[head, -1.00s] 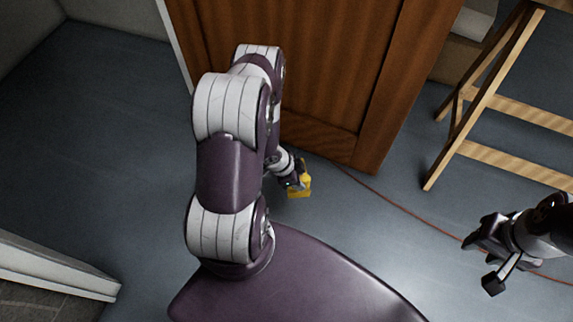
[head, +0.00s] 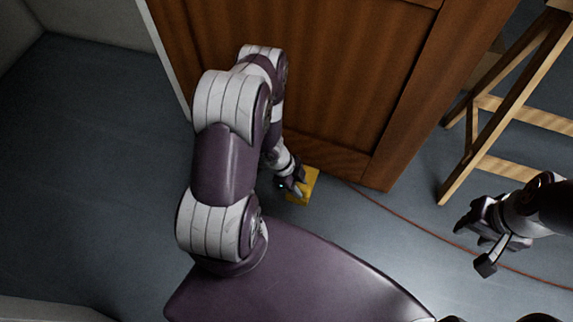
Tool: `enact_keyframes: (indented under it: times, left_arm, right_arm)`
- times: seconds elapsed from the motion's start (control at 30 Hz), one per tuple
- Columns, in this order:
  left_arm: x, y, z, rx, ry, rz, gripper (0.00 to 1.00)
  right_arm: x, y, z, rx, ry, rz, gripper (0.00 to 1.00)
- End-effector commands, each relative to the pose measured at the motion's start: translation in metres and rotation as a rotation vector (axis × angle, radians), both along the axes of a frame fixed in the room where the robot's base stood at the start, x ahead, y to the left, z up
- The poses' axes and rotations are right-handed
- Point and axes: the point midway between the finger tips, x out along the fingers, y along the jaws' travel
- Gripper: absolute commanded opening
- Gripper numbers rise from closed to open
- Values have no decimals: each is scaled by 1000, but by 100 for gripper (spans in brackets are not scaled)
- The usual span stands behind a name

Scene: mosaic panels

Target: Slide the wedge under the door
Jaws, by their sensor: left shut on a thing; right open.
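The wedge (head: 309,184) is a small yellow block near the floor, just in front of the bottom edge of the brown wooden door (head: 340,85). My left gripper (head: 299,190) reaches down from the left and is shut on the wedge. The gripper covers part of the wedge's left side. I cannot tell whether the wedge touches the door or the floor. My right gripper (head: 474,243) is open and empty at the right, above the floor and apart from the door.
A wooden trestle or ladder (head: 510,105) stands right of the door. A thin red cable (head: 402,217) runs across the floor (head: 90,150) from the door to the right edge. The floor at the left is clear. A pale edge (head: 45,308) shows at lower left.

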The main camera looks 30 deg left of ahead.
Motion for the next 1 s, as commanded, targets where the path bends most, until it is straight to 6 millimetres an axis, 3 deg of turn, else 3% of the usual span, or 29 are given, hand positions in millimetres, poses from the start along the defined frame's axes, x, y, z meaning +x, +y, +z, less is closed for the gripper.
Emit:
enact_keyframes:
  times: [0.27, 0.8, 1.0]
  left_arm:
    - [0, 0, -12, -1, 0, 0, 0]
    - [0, 0, -91, 0, 0, 0, 0]
    - [0, 0, -97, 0, 0, 1, 0]
  right_arm:
    - [0, 0, -12, 0, 0, 0, 43]
    - [0, 0, -91, 0, 0, 0, 43]
    - [0, 0, -97, 0, 0, 0, 43]
